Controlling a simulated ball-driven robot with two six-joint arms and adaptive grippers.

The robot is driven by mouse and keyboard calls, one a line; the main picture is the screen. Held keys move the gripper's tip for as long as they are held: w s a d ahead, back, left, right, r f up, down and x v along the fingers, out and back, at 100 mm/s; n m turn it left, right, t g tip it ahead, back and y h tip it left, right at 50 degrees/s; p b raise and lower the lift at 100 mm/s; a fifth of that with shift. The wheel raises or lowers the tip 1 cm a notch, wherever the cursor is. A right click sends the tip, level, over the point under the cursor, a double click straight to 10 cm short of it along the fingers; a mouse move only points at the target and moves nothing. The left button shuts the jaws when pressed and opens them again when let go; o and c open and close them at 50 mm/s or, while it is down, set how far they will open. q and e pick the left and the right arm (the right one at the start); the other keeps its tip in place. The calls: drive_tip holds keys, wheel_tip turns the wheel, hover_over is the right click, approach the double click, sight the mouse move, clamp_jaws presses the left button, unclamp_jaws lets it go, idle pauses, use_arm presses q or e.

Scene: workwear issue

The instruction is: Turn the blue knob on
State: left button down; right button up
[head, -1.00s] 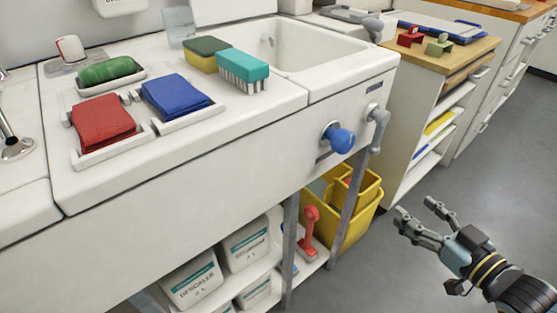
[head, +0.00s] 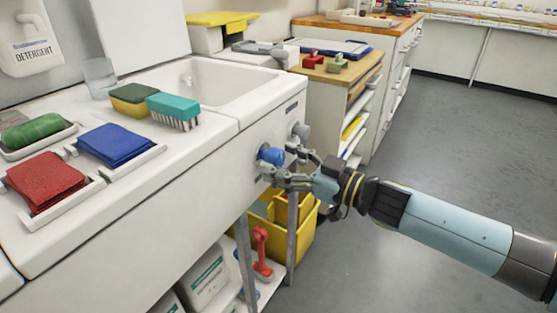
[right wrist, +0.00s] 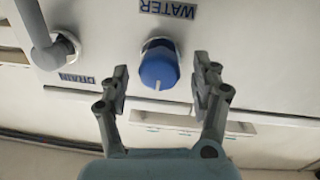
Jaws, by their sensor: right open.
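The blue knob (head: 271,155) sits on the front panel of the white sink unit. In the right wrist view the knob (right wrist: 159,66) is under a label reading WATER, seen upside down, and its white mark points toward the bottom of the picture. My right gripper (head: 279,168) is at the knob, its fingers partly overlapping it in the head view. In the right wrist view the gripper (right wrist: 162,80) is open, one finger on each side of the knob with gaps between. My left gripper is not in view.
A grey drain handle (right wrist: 55,50) is beside the knob. Red cloths (head: 45,182), blue cloths (head: 114,145) and a teal brush (head: 174,110) lie on the counter. A yellow bucket (head: 290,235) stands below. The floor at right is clear.

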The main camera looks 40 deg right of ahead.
drive_tip(key=shift+w+a, duration=0.25)
drive_tip(key=shift+w, duration=0.4)
drive_tip(key=c, duration=1.2)
